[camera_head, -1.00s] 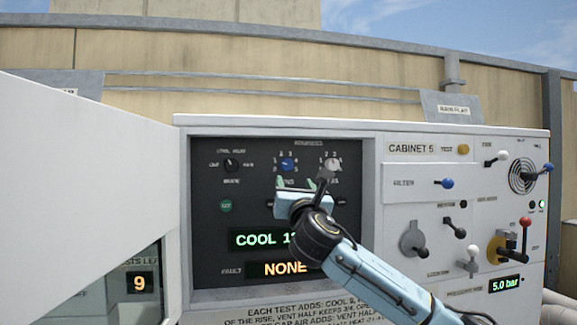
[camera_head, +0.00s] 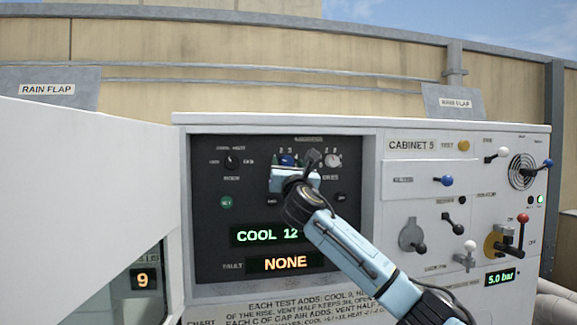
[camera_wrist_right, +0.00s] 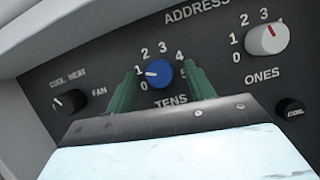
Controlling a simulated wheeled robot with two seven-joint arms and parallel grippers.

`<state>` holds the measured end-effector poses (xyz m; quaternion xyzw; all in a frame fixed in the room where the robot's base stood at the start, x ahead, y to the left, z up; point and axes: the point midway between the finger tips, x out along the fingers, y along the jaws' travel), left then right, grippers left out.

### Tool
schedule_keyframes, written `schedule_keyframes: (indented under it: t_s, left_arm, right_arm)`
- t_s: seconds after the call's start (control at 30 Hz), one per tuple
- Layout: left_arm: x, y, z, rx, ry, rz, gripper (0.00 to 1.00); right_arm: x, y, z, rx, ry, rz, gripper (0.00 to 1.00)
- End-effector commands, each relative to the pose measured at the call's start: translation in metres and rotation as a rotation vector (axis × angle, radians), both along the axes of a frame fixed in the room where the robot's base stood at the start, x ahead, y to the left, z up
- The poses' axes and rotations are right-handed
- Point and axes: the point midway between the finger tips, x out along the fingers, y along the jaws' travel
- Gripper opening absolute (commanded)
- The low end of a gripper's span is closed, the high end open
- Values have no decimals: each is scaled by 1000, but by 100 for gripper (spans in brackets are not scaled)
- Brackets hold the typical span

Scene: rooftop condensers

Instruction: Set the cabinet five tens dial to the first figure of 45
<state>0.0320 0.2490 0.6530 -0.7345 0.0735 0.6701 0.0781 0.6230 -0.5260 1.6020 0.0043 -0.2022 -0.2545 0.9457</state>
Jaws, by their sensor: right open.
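The blue tens dial (camera_wrist_right: 158,73) sits on the dark panel of cabinet five, with figures 0 to 5 around it. Its white mark points left, at about the 1. In the head view the dial (camera_head: 287,160) is partly covered by my right gripper (camera_head: 285,165). In the right wrist view the green fingers of my right gripper (camera_wrist_right: 160,85) stand open, one on each side of the dial. I cannot tell whether they touch it. My left gripper is not in view.
The grey ones dial (camera_wrist_right: 267,38) with a red mark is close to the right. A mode knob (camera_wrist_right: 70,102) is at the left, and a COIL button (camera_wrist_right: 290,110) lower right. A white panel (camera_head: 80,170) stands at the left. Levers and valves fill the cabinet's right side.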

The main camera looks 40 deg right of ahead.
Motion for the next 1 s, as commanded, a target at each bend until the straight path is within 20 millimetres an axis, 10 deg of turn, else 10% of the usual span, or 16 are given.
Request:
schedule_keyframes:
  t_s: [0.4,1.0]
  left_arm:
    - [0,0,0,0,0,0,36]
    - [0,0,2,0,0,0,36]
  right_arm:
    - [0,0,0,0,0,-1,9]
    - [2,3,0,210,-114,2,9]
